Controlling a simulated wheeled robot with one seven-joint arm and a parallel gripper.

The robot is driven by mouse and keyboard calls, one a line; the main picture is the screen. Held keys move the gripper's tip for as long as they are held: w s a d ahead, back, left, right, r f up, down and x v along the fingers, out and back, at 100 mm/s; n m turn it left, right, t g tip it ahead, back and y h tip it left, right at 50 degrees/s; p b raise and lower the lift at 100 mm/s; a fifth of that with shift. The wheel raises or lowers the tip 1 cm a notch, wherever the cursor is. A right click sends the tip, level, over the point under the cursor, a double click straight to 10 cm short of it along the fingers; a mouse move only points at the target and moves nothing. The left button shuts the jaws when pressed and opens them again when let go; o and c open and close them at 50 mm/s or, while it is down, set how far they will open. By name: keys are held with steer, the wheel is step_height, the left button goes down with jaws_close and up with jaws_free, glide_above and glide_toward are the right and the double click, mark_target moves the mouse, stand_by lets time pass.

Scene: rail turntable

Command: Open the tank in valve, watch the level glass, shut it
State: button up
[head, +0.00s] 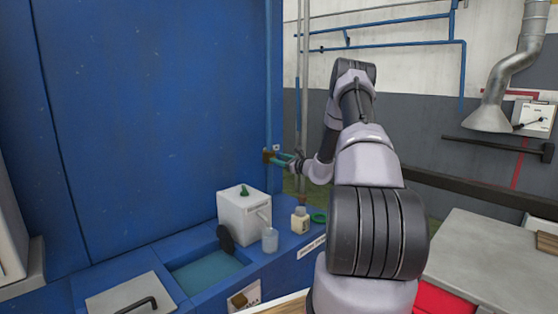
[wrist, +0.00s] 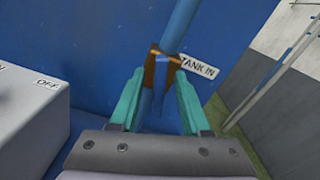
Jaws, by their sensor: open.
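The brass tank in valve (wrist: 151,72) sits on a blue upright pipe (wrist: 181,25), with a white "TANK IN" tag (wrist: 199,67) beside it. A narrow blue part, perhaps its lever (wrist: 162,75), shows in front of the valve body; its exact angle is hard to tell. My gripper (wrist: 160,98) is open, its teal fingers on either side of the pipe just below the valve; contact cannot be told. In the head view, my gripper (head: 281,160) is close to the brass valve (head: 268,156). I cannot make out a level glass in either view.
Below the valve is a blue bench with an open basin of water (head: 205,272). A white box with a green knob (head: 243,208), a clear cup (head: 270,240) and a small bottle (head: 300,220) stand there. A box marked OFF (wrist: 30,110) is at the wrist view's left.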

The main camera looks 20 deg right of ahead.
steer(key=shift+w+a, duration=0.1)
jaws_close()
steer(key=shift+m, duration=1.8)
jaws_free()
steer(key=v, duration=1.1)
